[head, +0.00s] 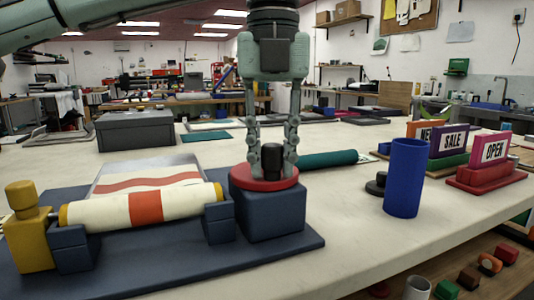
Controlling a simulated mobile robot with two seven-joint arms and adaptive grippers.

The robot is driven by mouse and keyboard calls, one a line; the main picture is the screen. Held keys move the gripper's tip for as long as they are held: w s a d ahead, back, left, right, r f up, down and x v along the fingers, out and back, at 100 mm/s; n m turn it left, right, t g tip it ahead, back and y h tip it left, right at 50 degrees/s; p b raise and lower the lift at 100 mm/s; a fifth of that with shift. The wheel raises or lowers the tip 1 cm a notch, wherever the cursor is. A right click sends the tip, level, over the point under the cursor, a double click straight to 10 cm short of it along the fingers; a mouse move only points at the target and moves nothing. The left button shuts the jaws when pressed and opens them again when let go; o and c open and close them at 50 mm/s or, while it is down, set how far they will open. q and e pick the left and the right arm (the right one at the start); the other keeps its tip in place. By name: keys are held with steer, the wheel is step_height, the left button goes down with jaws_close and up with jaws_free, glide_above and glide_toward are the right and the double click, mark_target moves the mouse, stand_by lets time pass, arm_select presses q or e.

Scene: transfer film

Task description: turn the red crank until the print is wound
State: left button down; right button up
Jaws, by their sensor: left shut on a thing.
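The red crank (240,176) is a flat red disc with an upright black knob (272,153), on top of a dark blue block (275,214). My left gripper (272,168) points straight down from above, and its two fingers are shut on the black knob. Left of the block, a cream roller (185,206) with a red-orange band lies between dark blue supports. The print (135,184), a pale sheet with a red stripe, lies flat behind the roller, which hides its near edge. My right gripper is not in view.
A yellow post (29,235) stands at the roller's left end on the dark blue base (190,265). A blue cylinder (405,180) stands to the right, near stamps with signs (490,151). A teal roll (328,159) and a grey box (135,130) lie behind.

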arm_select(q)
steer(key=shift+d+n, duration=0.2)
steer(key=shift+n, duration=0.4)
steer(key=c, duration=1.3)
jaws_free()
steer(key=shift+o, duration=0.2)
steer(key=shift+r, duration=0.1)
step_height(320, 180, up, 12)
